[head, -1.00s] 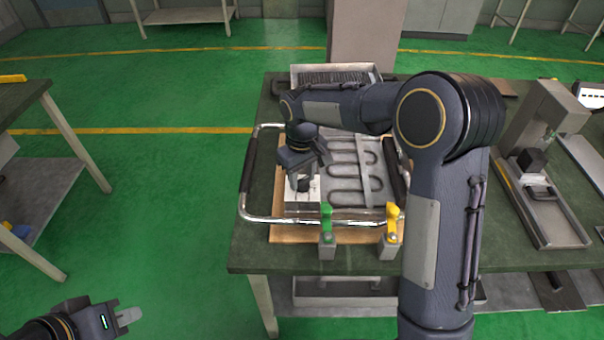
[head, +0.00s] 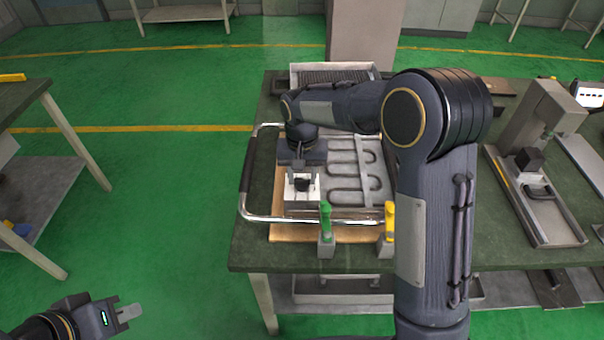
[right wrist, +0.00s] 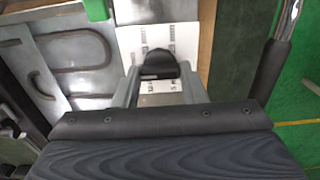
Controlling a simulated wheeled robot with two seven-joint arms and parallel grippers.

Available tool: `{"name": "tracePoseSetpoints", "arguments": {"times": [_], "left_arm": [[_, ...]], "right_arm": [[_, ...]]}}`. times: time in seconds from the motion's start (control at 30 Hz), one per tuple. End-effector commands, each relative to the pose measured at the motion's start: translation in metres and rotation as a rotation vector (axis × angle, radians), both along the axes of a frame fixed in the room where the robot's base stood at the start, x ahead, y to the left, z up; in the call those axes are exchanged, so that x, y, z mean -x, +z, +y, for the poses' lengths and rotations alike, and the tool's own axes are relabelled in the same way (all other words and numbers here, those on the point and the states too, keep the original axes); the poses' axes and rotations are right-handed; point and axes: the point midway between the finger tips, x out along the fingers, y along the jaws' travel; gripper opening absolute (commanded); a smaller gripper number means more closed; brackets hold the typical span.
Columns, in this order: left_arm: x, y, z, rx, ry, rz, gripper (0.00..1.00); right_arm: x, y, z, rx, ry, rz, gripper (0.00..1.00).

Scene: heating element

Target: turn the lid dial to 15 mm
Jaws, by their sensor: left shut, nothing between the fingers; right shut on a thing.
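The lid dial is a black knob (head: 303,185) on a white printed plate (head: 297,200) at the left part of the metal lid (head: 355,172). In the right wrist view the black knob (right wrist: 160,64) sits between the two grey fingers, over the white plate (right wrist: 180,35) with small print. My right gripper (head: 303,178) points down from above and is shut on the knob. The printed scale is too small to read, so the dial's setting cannot be told. My left gripper (head: 128,314) is shut and empty, low at the left over the floor.
A metal handle frame (head: 262,218) surrounds the lid. A green clamp (head: 325,220) and a yellow clamp (head: 389,222) stand at the front edge. A tray with a springlike part (head: 335,76) is behind. A press-like device (head: 540,130) stands at the right.

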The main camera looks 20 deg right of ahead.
Motion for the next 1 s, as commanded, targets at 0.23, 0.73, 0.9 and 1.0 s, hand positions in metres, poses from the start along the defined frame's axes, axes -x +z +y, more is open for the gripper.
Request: {"name": "tracePoseSetpoints", "arguments": {"times": [0.23, 0.73, 0.9, 1.0], "left_arm": [[0.0000, 0.0003, 0.0000, 0.000, 0.000, 0.000, 0.00], [0.0000, 0.0002, 0.0000, 0.000, 0.000, 0.000, 0.00], [0.0000, 0.0002, 0.0000, 0.000, 0.000, 0.000, 0.00], [0.0000, 0.0002, 0.0000, 0.000, 0.000, 0.000, 0.00]], "right_arm": [[-0.0004, 0.0005, 0.0000, 0.000, -0.014, -0.002, 0.15], [-0.0002, 0.0003, 0.0000, 0.000, -0.012, -0.001, 0.60], [-0.0001, 0.0006, 0.0001, 0.000, -0.012, -0.001, 0.60], [-0.0007, 0.0065, 0.0003, -0.001, -0.011, -0.003, 0.60]]}}
